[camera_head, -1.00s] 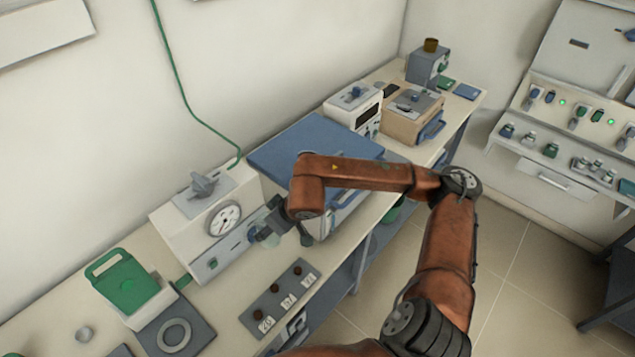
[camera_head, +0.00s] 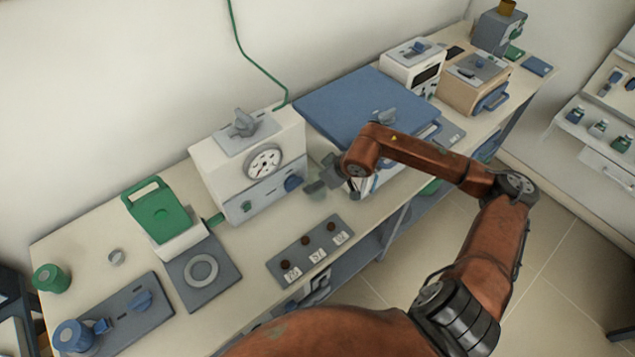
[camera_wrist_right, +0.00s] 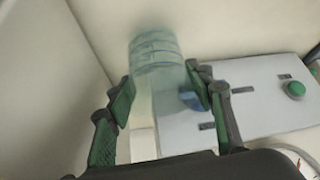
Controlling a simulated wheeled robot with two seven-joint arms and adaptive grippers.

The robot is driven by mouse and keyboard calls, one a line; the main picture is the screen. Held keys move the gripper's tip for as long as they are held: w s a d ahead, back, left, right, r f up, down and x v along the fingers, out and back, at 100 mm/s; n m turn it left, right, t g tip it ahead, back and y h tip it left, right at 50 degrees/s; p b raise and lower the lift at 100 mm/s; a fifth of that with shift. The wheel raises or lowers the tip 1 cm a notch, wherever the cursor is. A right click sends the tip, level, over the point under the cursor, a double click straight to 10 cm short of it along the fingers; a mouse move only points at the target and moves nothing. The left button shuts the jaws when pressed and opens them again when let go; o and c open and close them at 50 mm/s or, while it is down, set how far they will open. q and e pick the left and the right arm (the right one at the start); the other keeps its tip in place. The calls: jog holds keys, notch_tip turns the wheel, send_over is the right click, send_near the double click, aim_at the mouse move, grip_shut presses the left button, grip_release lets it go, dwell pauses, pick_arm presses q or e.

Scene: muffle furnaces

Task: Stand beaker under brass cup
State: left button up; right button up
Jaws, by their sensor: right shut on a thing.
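The clear, bluish beaker (camera_wrist_right: 157,75) is between the fingers of my right gripper (camera_wrist_right: 160,95) in the right wrist view, slightly blurred. My right gripper is shut on it. In the head view my right gripper (camera_head: 328,180) is above the bench, just right of the white gauge unit; the beaker is small and partly hidden there. The brass cup (camera_head: 507,7) sits on top of a blue-grey unit (camera_head: 500,32) at the far right end of the bench, cut by the top edge. The beaker is far from the cup. My left gripper is not in view.
The white gauge unit (camera_head: 245,165), a blue-lidded box (camera_head: 365,105), a white display unit (camera_head: 413,65) and a tan box (camera_head: 475,80) line the bench. A dark strip with labelled knobs (camera_head: 311,250) lies near the front edge. A green-lidded device (camera_head: 160,215) stands left.

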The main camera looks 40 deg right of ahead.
jog(key=shift+f, duration=0.5)
jog(key=shift+f, duration=0.15)
jog(key=o, duration=1.2)
